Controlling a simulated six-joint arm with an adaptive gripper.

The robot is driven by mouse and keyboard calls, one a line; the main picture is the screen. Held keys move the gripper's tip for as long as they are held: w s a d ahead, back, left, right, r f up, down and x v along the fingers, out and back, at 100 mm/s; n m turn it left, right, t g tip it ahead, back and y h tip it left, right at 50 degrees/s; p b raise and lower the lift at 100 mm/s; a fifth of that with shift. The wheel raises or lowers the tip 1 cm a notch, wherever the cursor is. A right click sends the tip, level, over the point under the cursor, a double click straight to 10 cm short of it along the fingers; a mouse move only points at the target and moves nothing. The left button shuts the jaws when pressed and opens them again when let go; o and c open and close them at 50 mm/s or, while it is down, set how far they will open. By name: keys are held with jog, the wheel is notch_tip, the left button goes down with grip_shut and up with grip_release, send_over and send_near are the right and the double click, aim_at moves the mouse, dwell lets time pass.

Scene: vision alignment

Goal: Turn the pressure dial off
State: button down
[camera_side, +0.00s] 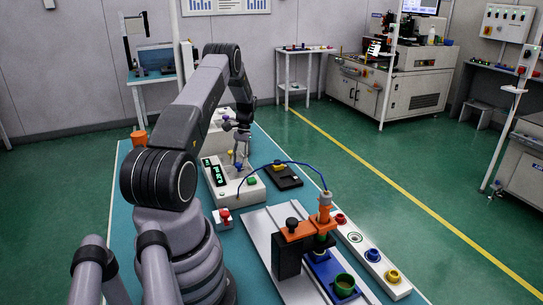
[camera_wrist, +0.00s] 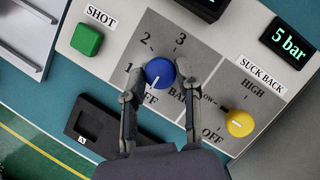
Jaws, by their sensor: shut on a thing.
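The blue pressure dial (camera_wrist: 159,71) sits on the grey panel of the dispenser box, among the marks 1, 2, 3, BAR and a partly hidden OFF. Its white pointer line points down and slightly left, toward the OFF mark. My gripper (camera_wrist: 160,77) is shut on the dial, one finger on its left and one on its right. The display (camera_wrist: 289,40) reads 5 bar. In the side view, my gripper (camera_side: 240,154) reaches down onto the dispenser box (camera_side: 231,188), and its fingertips are too small there to make out.
A yellow suck back knob (camera_wrist: 239,122) is close to the right finger. A green SHOT button (camera_wrist: 87,39) is at upper left. A black tray (camera_wrist: 98,128) lies beside the box. A blue hose (camera_side: 283,162) arches to a fixture with an orange clamp (camera_side: 298,231).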

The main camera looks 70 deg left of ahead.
jog(key=shift+s+d, duration=0.1)
jog(key=c, duration=0.8)
grip_release()
jog(key=v, duration=1.2)
